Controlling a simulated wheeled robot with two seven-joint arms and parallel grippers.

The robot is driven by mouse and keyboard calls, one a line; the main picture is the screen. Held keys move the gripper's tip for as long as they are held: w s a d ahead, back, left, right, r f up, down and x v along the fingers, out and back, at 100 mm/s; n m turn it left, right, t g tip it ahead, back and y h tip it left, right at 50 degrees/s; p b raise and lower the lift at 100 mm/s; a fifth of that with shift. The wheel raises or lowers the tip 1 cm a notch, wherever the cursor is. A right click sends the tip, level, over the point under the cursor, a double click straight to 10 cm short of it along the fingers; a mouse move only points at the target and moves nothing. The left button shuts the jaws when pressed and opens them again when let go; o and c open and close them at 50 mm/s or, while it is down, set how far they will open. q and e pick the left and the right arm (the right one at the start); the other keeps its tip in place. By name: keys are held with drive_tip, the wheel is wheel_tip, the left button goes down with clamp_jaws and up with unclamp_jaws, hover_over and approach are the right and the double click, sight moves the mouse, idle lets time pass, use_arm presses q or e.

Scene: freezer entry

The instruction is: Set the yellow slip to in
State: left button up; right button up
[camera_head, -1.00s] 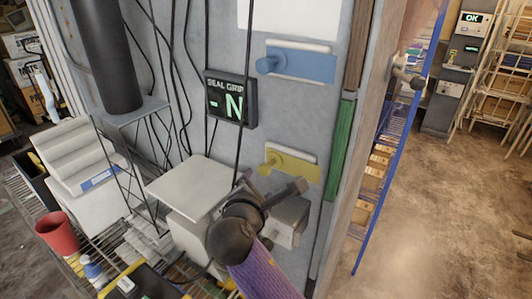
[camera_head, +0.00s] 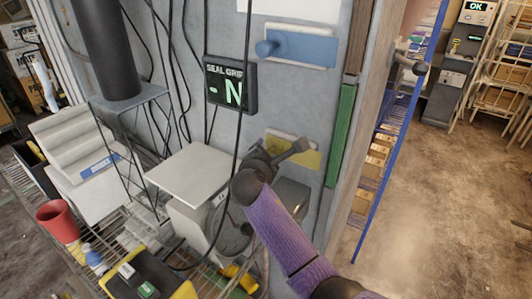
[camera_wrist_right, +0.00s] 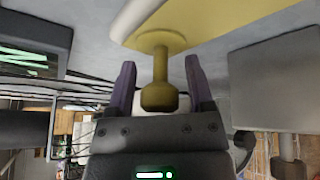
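The yellow slip (camera_head: 309,157) is a yellow plate on the grey wall panel, below a similar blue one. My right gripper (camera_head: 277,152) is in front of it and hides its knob and left part in the head view. In the right wrist view, the yellow knob (camera_wrist_right: 159,92) sticks out between the two purple fingers of my right gripper (camera_wrist_right: 160,85). The fingers are open, with a gap on each side of the knob. My left gripper is not in view.
A blue slip (camera_head: 305,48) with its own knob is above. A small display (camera_head: 231,86) reads "SEAL GRIP" and "- N". Black cables hang beside it. A white platform (camera_head: 194,173) and a wire shelf with a red cup (camera_head: 58,221) are at left. Open floor lies right.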

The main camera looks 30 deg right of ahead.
clamp_jaws()
drive_tip(key=shift+r, duration=0.15)
idle(1.0)
